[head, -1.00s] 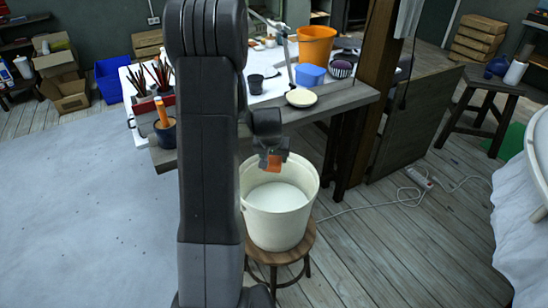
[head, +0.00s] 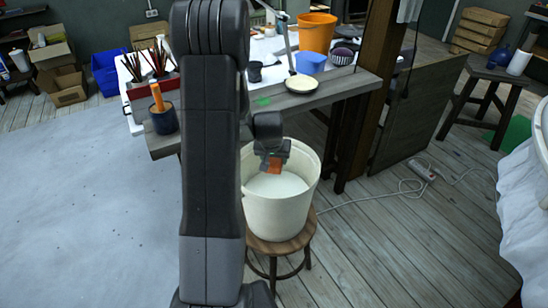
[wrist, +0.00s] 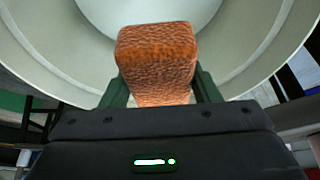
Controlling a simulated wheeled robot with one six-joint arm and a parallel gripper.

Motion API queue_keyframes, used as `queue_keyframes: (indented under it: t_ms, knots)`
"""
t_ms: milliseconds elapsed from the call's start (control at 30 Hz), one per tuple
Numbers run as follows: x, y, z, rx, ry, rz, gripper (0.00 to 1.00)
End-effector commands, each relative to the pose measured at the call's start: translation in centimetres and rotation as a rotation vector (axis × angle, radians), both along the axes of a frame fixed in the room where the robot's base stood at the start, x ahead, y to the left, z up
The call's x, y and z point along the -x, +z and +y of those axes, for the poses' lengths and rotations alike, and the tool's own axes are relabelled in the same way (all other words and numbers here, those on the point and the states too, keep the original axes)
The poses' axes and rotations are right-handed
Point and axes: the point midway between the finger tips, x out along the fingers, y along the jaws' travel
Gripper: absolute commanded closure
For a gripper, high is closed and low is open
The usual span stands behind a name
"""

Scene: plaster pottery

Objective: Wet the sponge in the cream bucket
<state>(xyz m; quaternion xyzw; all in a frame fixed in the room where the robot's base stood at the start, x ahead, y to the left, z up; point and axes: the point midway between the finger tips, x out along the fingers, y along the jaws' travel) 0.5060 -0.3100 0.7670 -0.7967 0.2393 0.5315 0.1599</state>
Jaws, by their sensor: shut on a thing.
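The cream bucket (head: 275,215) stands upright on a round wooden stool and holds a whitish liquid (head: 277,186). My gripper (head: 272,160) is inside the bucket's mouth, at about rim height, pointing down. It is shut on the orange-brown sponge (head: 273,167). In the wrist view the sponge (wrist: 157,60) sits between the two dark green fingers, with its pitted face showing. The bucket's pale inner wall (wrist: 235,55) surrounds it there. The sponge appears to be above the liquid; whether it touches the surface I cannot tell.
The stool (head: 268,247) stands beside the worktable (head: 330,92). On the table are an orange bucket (head: 316,32), a blue container (head: 310,63), a cream-topped dish (head: 302,84) and a dark pot (head: 163,119). A white cable and power strip (head: 421,170) lie on the floor at right.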

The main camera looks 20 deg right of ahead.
Motion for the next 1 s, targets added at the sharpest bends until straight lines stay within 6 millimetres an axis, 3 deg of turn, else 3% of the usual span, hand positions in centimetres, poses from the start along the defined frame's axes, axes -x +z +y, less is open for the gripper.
queue_keyframes:
  t_ms: [33,1000]
  knots:
    - [0.0,-1.1,0.0,0.0,0.0,0.0,0.63]
    - [0.0,-10.8,0.0,-0.001,0.0,0.001,0.63]
